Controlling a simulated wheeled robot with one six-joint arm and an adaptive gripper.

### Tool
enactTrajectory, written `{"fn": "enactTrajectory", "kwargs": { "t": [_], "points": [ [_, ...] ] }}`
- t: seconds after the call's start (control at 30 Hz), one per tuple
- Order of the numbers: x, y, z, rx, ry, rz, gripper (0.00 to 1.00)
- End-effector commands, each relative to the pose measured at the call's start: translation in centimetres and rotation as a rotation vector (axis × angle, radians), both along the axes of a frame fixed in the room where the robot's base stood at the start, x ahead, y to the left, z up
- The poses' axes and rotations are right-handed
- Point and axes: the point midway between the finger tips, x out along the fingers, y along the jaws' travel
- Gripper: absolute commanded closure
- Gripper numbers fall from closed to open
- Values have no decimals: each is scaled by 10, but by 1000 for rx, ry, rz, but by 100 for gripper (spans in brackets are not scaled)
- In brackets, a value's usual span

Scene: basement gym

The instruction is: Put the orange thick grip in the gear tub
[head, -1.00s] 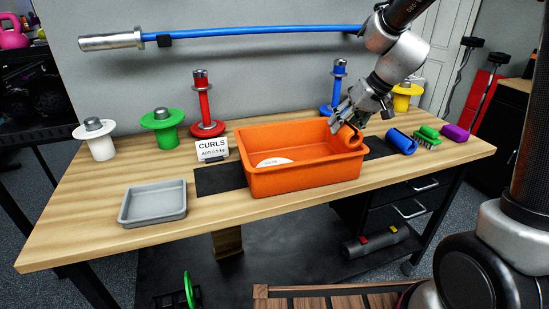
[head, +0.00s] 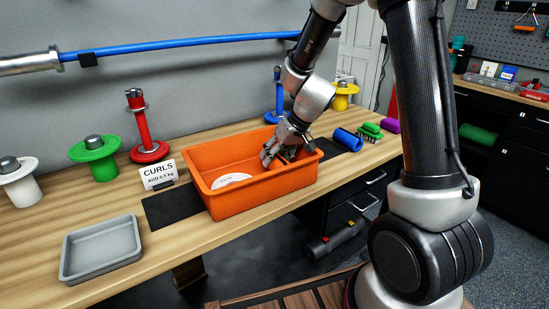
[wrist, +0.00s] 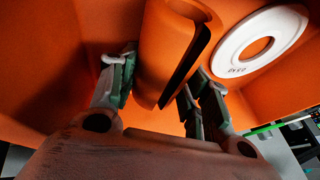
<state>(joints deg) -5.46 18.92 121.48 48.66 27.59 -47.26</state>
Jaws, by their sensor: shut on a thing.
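The orange thick grip (wrist: 165,52) is a slotted cylinder between my gripper's fingers in the wrist view. My gripper (head: 277,157) is shut on it and reaches down inside the orange gear tub (head: 262,196), near its right end. In the head view the grip is mostly hidden by my fingers and blends with the tub's colour. The tub's orange walls and floor fill most of the wrist view. Whether the grip touches the tub floor I cannot tell.
A white disc (head: 231,180) lies in the tub, close beside the grip in the wrist view (wrist: 262,42). A grey tray (head: 101,249) and a CURLS sign (head: 158,174) stand left of the tub. A blue grip (head: 348,139) and a green brush (head: 371,129) lie to its right.

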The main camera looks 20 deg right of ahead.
Motion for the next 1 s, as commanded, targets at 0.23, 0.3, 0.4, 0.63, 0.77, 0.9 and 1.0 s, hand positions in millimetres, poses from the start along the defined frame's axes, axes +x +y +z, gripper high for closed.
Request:
{"fn": "enactTrajectory", "kwargs": {
  "t": [0.23, 0.3, 0.4, 0.63, 0.77, 0.9, 1.0],
  "points": [
    [1, 0, -2, 0, -2, -1, 82],
    [0, 0, -3, 0, -2, -1, 82],
    [0, 0, -5, 0, -1, 0, 49],
    [0, 0, -5, 0, -1, 0, 44],
    [0, 0, -4, 0, -2, -1, 44],
    [-3, -4, 9, 1, -5, -1, 44],
    [-8, -12, 27, 0, -6, 0, 44]
  ]
}}
